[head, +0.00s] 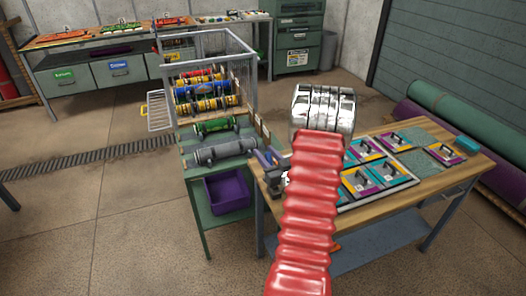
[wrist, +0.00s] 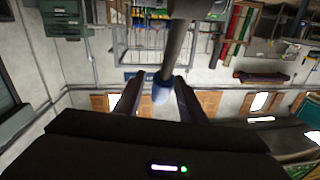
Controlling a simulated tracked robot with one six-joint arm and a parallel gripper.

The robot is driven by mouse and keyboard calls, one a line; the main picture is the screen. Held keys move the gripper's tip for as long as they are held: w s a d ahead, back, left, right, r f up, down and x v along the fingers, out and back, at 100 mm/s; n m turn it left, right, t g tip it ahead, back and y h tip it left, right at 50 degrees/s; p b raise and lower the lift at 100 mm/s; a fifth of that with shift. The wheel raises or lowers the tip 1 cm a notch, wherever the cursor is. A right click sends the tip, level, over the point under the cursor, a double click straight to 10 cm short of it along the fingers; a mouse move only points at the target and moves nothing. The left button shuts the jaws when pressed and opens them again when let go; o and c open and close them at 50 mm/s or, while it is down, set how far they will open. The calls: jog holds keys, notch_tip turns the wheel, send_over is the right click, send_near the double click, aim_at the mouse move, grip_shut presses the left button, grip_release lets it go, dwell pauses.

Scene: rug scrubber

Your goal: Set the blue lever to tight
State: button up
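In the wrist view a grey rod comes down from the top and ends in a blue tip, which I take as the blue lever (wrist: 161,94). My gripper (wrist: 160,88) is open, with one dark finger on each side of the blue tip. A gap shows between the tip and each finger, so they look apart. In the head view my red ribbed arm crosses the middle, and my gripper and the lever cannot be made out there. No tight marking is legible in either view.
A wooden bench (head: 440,186) with purple and teal panels stands at the right. A blue-grey clamp-like object (head: 265,160) sits at its left edge. The green table (head: 190,160) holds a grey roller (head: 222,151), a wire cage (head: 250,70) of coloured rollers and a purple bin (head: 228,194) below.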

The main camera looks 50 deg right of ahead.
jog(key=shift+x, duration=1.1)
jog(key=shift+c, duration=0.5)
grip_shut()
